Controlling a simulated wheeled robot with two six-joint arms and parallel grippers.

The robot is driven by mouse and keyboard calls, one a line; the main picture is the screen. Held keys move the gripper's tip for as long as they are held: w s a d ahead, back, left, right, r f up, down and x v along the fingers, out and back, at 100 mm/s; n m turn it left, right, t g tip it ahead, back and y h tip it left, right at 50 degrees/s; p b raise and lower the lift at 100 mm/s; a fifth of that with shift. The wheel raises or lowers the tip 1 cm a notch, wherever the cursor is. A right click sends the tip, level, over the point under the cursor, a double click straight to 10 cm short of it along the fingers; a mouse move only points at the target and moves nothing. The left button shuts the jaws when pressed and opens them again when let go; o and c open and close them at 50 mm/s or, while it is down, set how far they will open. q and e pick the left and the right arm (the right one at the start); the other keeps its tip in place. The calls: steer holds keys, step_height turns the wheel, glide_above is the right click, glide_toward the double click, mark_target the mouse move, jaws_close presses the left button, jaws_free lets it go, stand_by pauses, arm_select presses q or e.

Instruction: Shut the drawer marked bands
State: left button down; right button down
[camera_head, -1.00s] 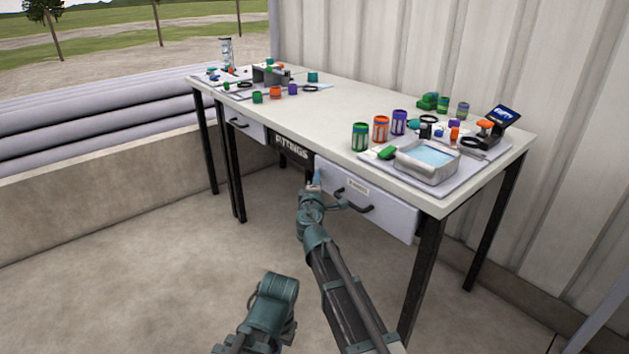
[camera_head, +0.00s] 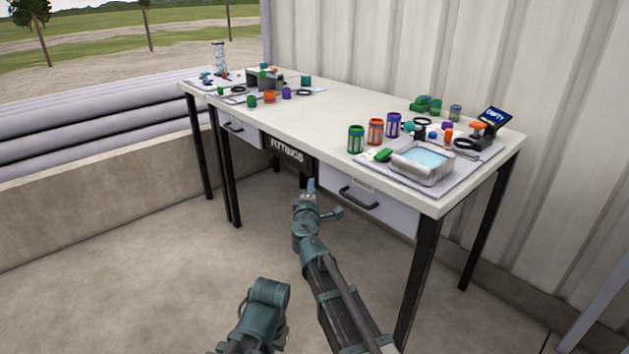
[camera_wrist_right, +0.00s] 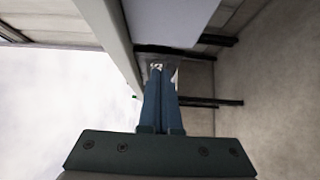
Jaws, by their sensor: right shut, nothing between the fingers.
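A pale drawer (camera_head: 395,212) with a dark bar handle (camera_head: 358,199) is under the right half of the workbench. Its small label is too faint to read, so I cannot confirm that it says bands. Its front is close beneath the tabletop edge. My right gripper (camera_head: 311,185) is shut and empty, just left of this drawer's front and apart from the handle. In the right wrist view its blue fingers (camera_wrist_right: 161,72) are together, with a pale panel beside them. My left gripper is not in view; only a teal part of my left arm shows.
A second drawer (camera_head: 240,131) is under the bench's left part. A dark sign reading fittings (camera_head: 287,150) is between the drawers. The benchtop (camera_head: 330,105) holds jars, a metal tray (camera_head: 422,163) and small parts. Black bench legs (camera_head: 418,280) stand nearby. The floor in front is clear.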

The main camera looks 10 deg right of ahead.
steer(key=s+a, duration=0.1)
steer(key=s, duration=0.6)
steer(key=s+d+f+m+g+h, duration=0.45)
steer(key=d+f+m, duration=0.3)
steer(key=d, duration=0.45)
steer(key=s+d+f+m+g+y, duration=0.2)
steer(key=s+d+f+m+g, duration=0.2)
steer(key=s+f+m+g, duration=0.4)
steer(key=s+a+f+g+y, duration=0.2)
steer(key=s+a+f+y, duration=0.1)
steer(key=s, duration=0.3)
steer(key=s+a+f+g+y, duration=0.2)
steer(key=s+f, duration=0.2)
steer(key=s, duration=0.3)
steer(key=s+a+r+n+g+p, duration=0.1)
steer(key=s+a+n, duration=0.15)
steer(key=a, duration=0.25)
steer(key=s+a+r+n+g, duration=0.1)
steer(key=s+a, duration=0.2)
steer(key=a, duration=0.3)
step_height(320, 180, up, 38)
steer(key=p, duration=3.8)
steer(key=shift+s+a+f+h, duration=0.2)
steer(key=shift+s+a+h, duration=0.05)
steer(key=shift+h, duration=0.2)
steer(key=shift+t, duration=0.25)
